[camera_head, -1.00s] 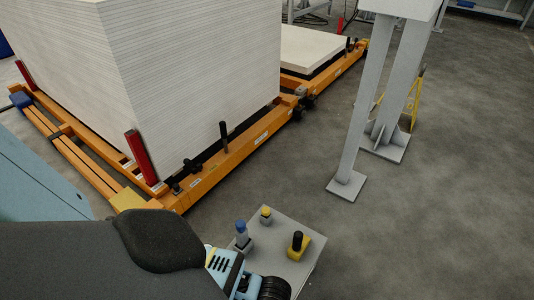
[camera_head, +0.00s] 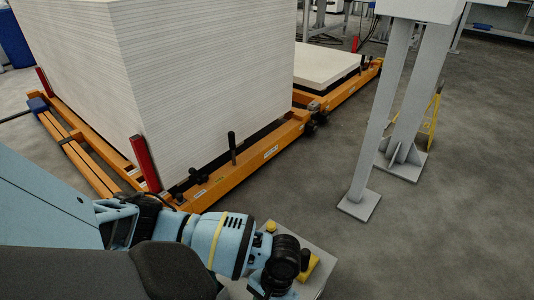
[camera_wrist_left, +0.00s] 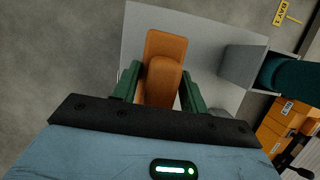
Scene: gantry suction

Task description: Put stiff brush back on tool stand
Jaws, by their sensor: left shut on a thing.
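The grey-white tool stand (camera_head: 325,255) is at the bottom centre of the head view, partly hidden by my left arm. Its pale top (camera_wrist_left: 205,32) fills the upper middle of the left wrist view. My left gripper (camera_wrist_left: 160,88) has its green fingers on either side of an orange-brown block with a rounded handle, which I take to be the stiff brush (camera_wrist_left: 166,45). It is shut on this brush, over the stand top; I cannot tell whether the brush touches it. In the head view my wrist hides the fingers and brush. My right gripper is not in view.
A yellow block (camera_head: 314,267) stands on the stand beside my wrist, with a small yellow-topped item (camera_head: 271,226) behind. In the wrist view a grey holder (camera_wrist_left: 238,66) with a teal handle (camera_wrist_left: 292,73) is close by on the right. Orange pallet frames (camera_head: 240,160) lie beyond.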

